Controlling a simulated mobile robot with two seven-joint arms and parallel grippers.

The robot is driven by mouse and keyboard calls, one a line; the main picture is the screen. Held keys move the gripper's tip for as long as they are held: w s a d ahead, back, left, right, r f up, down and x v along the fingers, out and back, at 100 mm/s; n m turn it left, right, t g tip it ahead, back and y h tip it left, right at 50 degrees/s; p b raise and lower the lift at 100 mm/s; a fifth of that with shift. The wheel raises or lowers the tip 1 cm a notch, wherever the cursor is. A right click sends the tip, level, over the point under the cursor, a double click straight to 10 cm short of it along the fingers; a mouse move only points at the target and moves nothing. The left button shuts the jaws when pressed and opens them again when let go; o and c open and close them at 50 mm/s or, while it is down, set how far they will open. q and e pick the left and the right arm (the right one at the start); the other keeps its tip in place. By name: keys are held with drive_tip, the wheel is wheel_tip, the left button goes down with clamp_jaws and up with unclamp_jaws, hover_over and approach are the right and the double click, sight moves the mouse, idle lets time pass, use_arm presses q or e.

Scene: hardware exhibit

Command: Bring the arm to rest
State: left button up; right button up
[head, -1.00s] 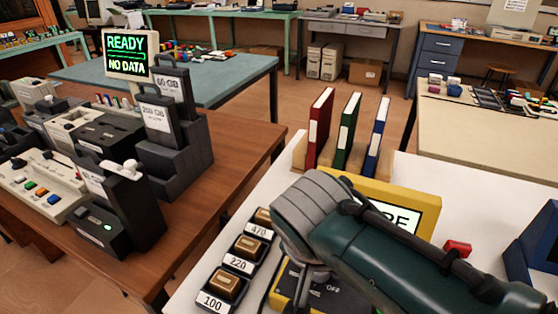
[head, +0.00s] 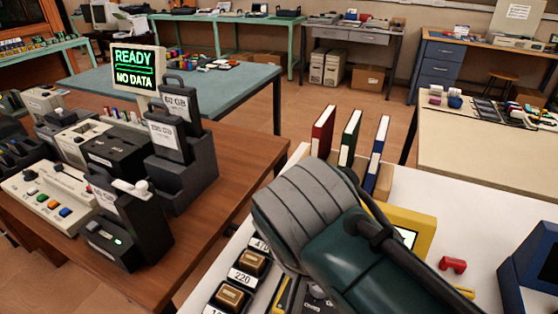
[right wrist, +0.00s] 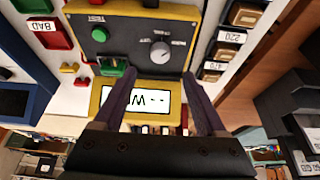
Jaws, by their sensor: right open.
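My right arm (head: 330,225) comes in from the lower right of the head view, its grey and dark green link covering much of the yellow tester (head: 412,225). My right gripper (right wrist: 160,78) shows in the right wrist view, its two dark fingers apart with nothing held between them. The tester (right wrist: 100,12) lies beyond the fingers there, with a green button, a knob and a lit display (right wrist: 155,99). A green part (right wrist: 113,69) sits at the tester's lower left. My left gripper is not in view.
Red, green and blue binders (head: 348,138) stand behind the tester. Labelled component blocks (head: 228,297) line the white table's left edge. A red piece (head: 452,265) lies right of the tester, near a blue box (head: 530,265). A brown table (head: 245,150) holds drives and a READY / NO DATA monitor (head: 137,68).

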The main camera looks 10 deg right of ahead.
drive_tip(key=shift+v, duration=0.85)
drive_tip(key=shift+s, duration=0.1)
